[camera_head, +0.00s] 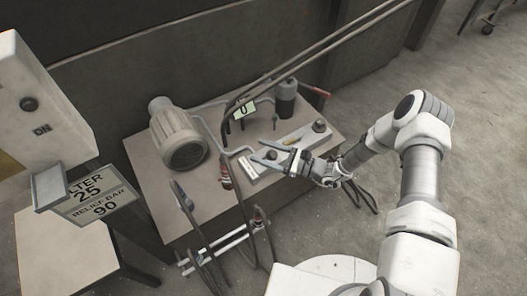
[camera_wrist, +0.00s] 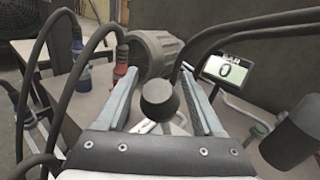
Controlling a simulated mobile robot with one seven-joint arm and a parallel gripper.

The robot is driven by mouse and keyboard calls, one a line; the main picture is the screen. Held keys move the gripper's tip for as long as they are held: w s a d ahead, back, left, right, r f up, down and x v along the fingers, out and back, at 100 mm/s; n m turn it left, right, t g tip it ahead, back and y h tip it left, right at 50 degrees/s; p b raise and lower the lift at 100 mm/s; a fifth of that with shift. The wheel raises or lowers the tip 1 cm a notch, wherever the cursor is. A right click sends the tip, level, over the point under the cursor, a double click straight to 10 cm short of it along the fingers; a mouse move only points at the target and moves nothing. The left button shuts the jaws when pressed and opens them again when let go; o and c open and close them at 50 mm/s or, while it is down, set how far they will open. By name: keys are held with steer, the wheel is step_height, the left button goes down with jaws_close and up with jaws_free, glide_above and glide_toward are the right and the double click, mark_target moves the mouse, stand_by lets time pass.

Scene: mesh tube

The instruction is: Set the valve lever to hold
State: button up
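A valve lever with a round black knob (camera_wrist: 159,98) shows in the wrist view, between the two fingers of my gripper (camera_wrist: 157,78). Gaps show on both sides of the knob, so the fingers are open and not closed on it. Its lower part is partly hidden by the gripper body, and I cannot read a position mark on the plate beneath. In the head view my gripper (camera_head: 262,152) reaches left over a pale valve plate (camera_head: 301,138) on the bench, fingers spread. Another dark knob (camera_head: 319,126) stands at the plate's far right end.
A small gauge display (camera_wrist: 229,70) reads 0 BAR. A grey motor (camera_head: 178,135) stands at the bench's left. Black hoses arch overhead and hang at the front around a hose rack (camera_head: 225,245). A dark cylinder (camera_head: 286,97) stands behind.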

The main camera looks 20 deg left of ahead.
jaws_close()
stand_by(1.2)
